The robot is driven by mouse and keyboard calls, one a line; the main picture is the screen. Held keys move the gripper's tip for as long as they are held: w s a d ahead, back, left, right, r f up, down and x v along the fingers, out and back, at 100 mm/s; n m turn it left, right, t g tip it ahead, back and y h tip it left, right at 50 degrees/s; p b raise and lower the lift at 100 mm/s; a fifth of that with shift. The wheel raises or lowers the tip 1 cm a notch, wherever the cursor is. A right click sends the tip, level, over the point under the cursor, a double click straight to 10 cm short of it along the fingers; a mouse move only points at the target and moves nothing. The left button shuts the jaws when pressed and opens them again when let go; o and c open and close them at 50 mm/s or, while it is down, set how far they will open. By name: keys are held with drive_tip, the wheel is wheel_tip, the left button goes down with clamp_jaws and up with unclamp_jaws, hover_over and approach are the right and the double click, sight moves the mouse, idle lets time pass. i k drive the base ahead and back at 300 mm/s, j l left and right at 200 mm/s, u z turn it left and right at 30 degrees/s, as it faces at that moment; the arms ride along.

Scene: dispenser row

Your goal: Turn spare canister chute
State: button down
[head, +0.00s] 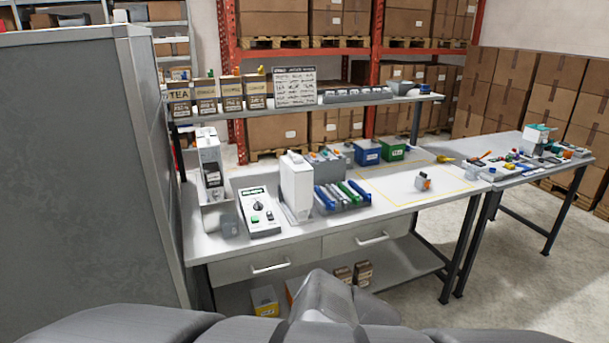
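A tall white canister-like unit (297,187) stands upright on the workbench, just right of a white control box (260,212). Another tall white unit (209,148) with a dark front stands at the bench's left end, above a grey tray (210,217). I cannot tell which of them is the spare canister, and no chute shows clearly at this size. A small grey piece with an orange part (423,182) stands alone on the right of the bench. My grey arm shows at the bottom; my gripper is not in view.
A shelf (300,105) over the bench carries tea boxes and a sign. Blue and green trays (342,196) and a blue bin (367,152) stand mid-bench. A grey cabinet (80,170) blocks the left. A side table (525,165) holds small parts. The bench's right front is clear.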

sight(216, 193)
drive_tip(key=i+j+z, duration=0.15)
drive_tip(key=j+z, duration=0.25)
drive_tip(key=j, duration=0.35)
drive_tip(key=j+z, duration=0.45)
drive_tip(key=j, duration=0.3)
